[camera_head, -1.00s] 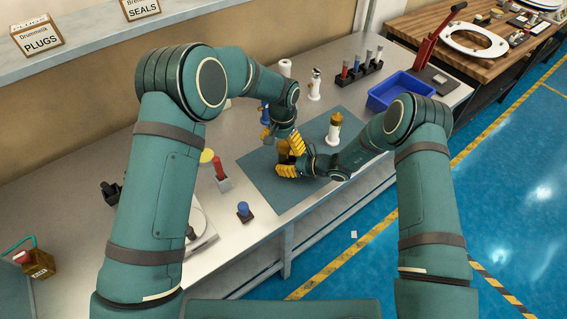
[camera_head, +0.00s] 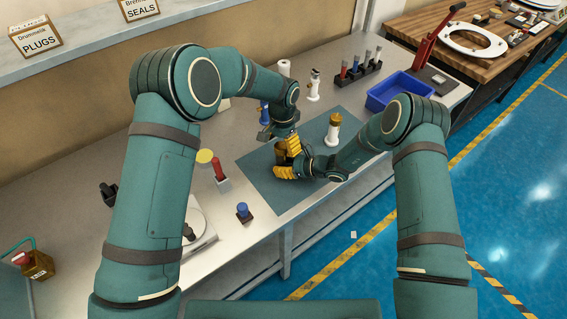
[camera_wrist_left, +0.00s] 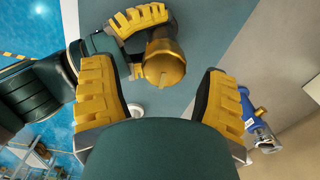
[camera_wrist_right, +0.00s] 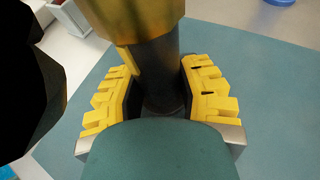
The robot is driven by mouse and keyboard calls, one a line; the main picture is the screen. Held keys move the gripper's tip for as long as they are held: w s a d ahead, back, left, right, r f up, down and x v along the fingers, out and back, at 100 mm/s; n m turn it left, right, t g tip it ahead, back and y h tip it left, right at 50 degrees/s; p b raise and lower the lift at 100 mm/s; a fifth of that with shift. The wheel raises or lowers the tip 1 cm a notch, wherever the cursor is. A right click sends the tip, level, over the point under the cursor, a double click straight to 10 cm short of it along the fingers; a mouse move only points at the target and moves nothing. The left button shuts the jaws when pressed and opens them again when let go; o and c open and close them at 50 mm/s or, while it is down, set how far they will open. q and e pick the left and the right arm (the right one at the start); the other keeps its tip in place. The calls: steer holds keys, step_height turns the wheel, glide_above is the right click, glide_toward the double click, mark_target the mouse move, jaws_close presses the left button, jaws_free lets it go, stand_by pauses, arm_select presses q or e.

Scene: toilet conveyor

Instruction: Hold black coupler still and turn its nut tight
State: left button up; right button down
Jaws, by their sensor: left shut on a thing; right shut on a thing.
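The black coupler (camera_wrist_right: 158,75) stands upright over the mat. My right gripper (camera_wrist_right: 160,95) is shut on its body, one yellow finger on each side. The brass-coloured nut (camera_wrist_left: 165,62) sits on top of the coupler; the right wrist view also shows it (camera_wrist_right: 138,15) above my right fingers. In the head view, my left gripper (camera_head: 290,143) is just above my right gripper (camera_head: 290,168), and the two hide much of the coupler.
The green-grey mat (camera_head: 262,188) lies on the bench. A white bottle-like part with a brass top (camera_head: 333,130) stands just right of the grippers. A blue-topped part (camera_head: 243,210) and a red part (camera_head: 219,172) stand to the left. A blue bin (camera_head: 390,92) is at the right.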

arm_select(q)
steer(key=shift+w+m, duration=0.15)
steer(key=shift+m, duration=0.75)
steer(key=c, duration=0.7)
steer(key=m, duration=0.4)
steer(key=shift+s+a+f+m, duration=0.1)
steer(key=shift+s+a+m, duration=0.1)
steer(key=shift+a+m, duration=0.15)
steer(key=o, duration=1.1)
steer(key=shift+d, duration=0.1)
steer(key=shift+o, duration=0.6)
steer(key=shift+d, duration=0.15)
